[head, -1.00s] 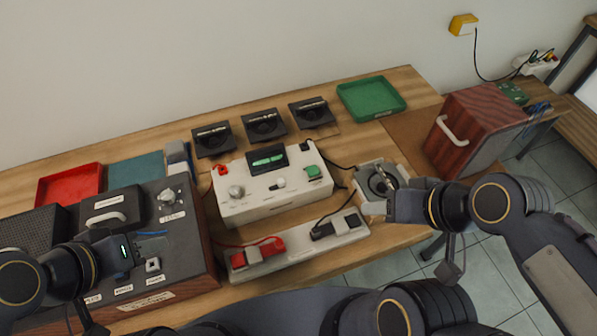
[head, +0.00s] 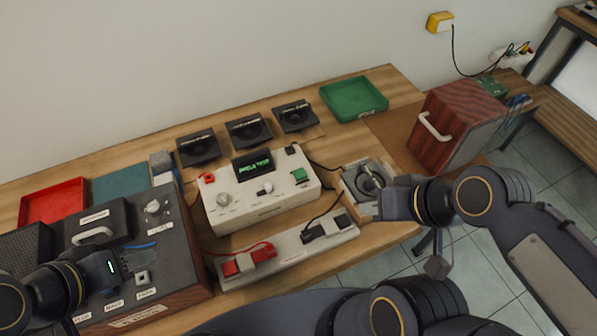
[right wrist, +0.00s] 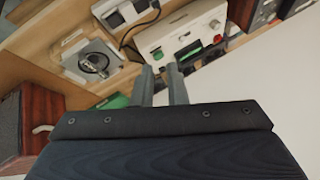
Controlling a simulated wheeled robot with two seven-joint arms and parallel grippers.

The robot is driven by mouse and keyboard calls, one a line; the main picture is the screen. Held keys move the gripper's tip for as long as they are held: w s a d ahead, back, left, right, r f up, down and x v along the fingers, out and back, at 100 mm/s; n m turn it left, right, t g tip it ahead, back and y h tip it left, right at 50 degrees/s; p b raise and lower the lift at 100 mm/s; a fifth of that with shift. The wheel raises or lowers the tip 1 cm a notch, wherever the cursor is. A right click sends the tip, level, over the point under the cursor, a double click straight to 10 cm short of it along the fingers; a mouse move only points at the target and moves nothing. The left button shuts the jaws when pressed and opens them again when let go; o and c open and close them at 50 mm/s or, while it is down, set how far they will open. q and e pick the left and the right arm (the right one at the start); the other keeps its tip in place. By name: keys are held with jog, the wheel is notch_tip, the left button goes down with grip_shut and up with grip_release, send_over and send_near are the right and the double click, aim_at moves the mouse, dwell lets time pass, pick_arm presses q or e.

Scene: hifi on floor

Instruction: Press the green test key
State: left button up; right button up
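The green test key (head: 300,176) is at the right end of the top of a white tester box (head: 262,208). The box's display (head: 253,163) shows green characters. My right gripper (head: 378,196) is to the right of the tester, over or beside a grey tray holding a round speaker, apart from the key. In the right wrist view its two fingers (right wrist: 160,72) stand slightly apart with nothing between them.
A white strip (head: 290,252) with red and black plugs lies in front of the tester. Several black speaker units (head: 248,130) stand behind it. A grey tray (head: 352,192), a green tray (head: 353,98) and a wooden box (head: 455,125) are to the right. Cables run beside the tester.

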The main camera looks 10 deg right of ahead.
grip_shut()
dwell(0.5)
dwell(0.8)
jog(key=w+a+m+y+p, duration=0.25)
jog(key=w+m, duration=0.45)
jog(key=w, duration=0.7)
jog(key=w+a+f+m+p, duration=0.1)
jog(key=w+a+f+m, duration=0.2)
jog(key=w+f+m, duration=0.5)
jog(key=w+f, duration=0.2)
jog(key=w, duration=0.1)
jog(key=shift+w+a+g+h+p, duration=0.3)
jog(key=shift+w+g+h, duration=0.05)
jog(key=shift+g, duration=0.05)
jog(key=shift+f, duration=0.1)
